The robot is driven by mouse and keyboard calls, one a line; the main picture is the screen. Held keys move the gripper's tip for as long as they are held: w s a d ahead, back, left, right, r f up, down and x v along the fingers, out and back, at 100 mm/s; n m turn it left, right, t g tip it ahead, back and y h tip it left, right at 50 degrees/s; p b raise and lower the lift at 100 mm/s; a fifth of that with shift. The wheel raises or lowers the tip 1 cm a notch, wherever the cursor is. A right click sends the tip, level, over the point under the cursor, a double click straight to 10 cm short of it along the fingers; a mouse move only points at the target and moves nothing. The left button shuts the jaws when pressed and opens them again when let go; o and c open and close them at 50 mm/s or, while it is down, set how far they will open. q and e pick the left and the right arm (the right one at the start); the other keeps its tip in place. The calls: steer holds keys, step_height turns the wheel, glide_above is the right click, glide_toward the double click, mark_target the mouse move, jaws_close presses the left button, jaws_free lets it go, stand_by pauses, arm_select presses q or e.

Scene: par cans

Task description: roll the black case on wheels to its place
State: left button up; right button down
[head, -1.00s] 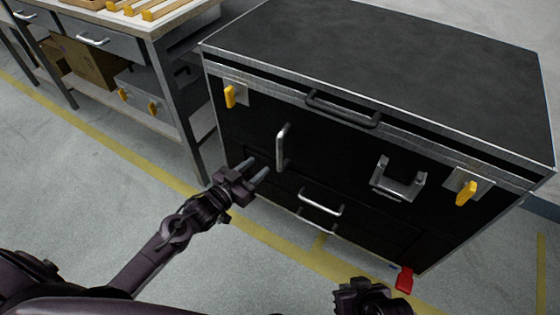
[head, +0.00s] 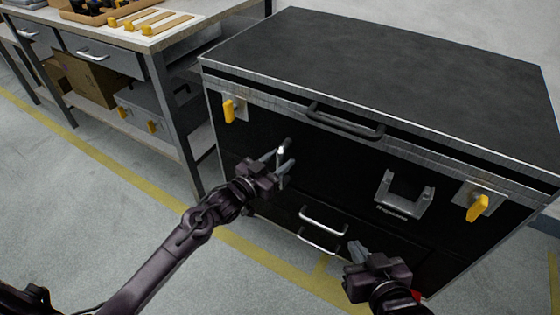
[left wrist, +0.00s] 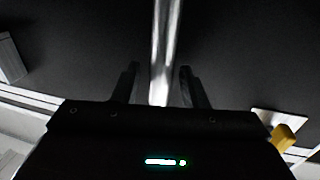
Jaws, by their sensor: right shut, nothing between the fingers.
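The black case (head: 400,55) stands on the floor, with silver edging, a flat dark top and yellow latches on its front. My left gripper (head: 281,162) is at the upright silver handle (head: 284,148) on the left of the case's front. In the left wrist view its two fingers (left wrist: 157,85) stand open on either side of the bright handle bar (left wrist: 164,45), with gaps showing. My right gripper (head: 357,250) is shut and empty, in front of the lower part of the case. The wheels are not clearly visible.
A workbench (head: 190,35) with drawers stands left of the case, with a cardboard box (head: 95,80) on its lower shelf. A red piece (head: 417,296) shows low at the case's front, mostly hidden by my right gripper. Yellow lines (head: 150,183) mark the open grey floor.

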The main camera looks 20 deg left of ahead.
arm_select(q)
steer(key=shift+w+d, duration=0.15)
steer(key=shift+w, duration=0.1)
arm_select(e)
steer(key=shift+w+r, duration=0.25)
steer(key=shift+r, duration=0.25)
arm_select(q)
jaws_close()
arm_select(e)
steer(key=shift+f, duration=0.1)
